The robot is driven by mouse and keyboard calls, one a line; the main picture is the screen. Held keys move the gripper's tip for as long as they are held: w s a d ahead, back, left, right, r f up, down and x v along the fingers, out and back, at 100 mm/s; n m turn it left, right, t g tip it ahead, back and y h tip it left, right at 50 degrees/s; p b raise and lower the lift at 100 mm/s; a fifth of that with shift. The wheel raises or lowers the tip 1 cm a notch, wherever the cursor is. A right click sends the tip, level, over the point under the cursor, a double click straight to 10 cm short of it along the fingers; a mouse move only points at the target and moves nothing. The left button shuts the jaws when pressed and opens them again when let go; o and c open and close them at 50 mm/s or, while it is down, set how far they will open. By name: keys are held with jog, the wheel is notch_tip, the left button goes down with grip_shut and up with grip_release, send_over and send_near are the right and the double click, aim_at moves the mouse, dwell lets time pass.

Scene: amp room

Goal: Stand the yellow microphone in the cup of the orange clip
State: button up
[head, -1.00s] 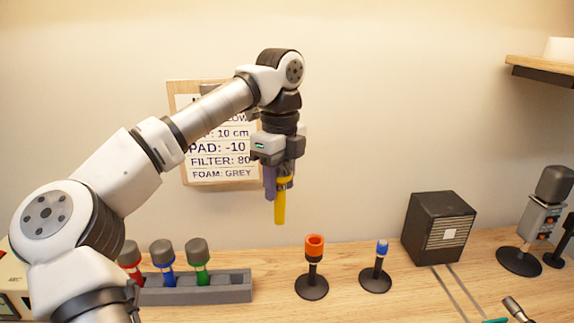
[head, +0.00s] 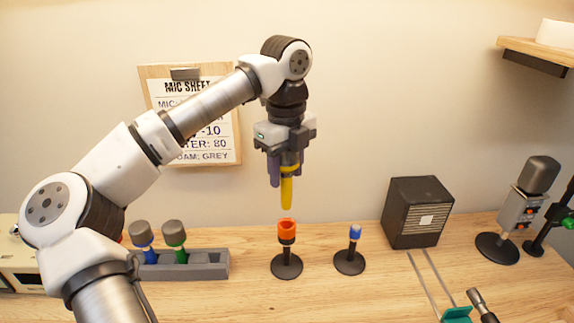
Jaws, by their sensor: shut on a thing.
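My gripper (head: 282,172) is shut on the yellow microphone (head: 287,193), which hangs upright with its yellow body pointing down. The upper part of the microphone is hidden between the fingers. The orange clip (head: 287,230) stands on the table on a black round base, its cup opening upward. In the head view the microphone's lower end is just above the cup, with a small gap in the picture. How far apart they are in depth I cannot tell.
A blue-topped stand (head: 354,246) is close right of the orange clip. A grey rack (head: 205,264) with blue and green microphones is on the left. A black speaker box (head: 417,212) stands behind right. A mic sheet (head: 205,130) hangs on the wall.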

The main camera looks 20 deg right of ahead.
aim_at(287, 197)
jog(key=shift+f+b, duration=2.6)
jog(key=shift+f, duration=1.05)
jog(key=o, duration=1.2)
jog(key=shift+o, duration=0.2)
notch_tip(287, 197, up, 14)
jog(key=shift+f+b, duration=0.1)
jog(key=shift+b, duration=0.7)
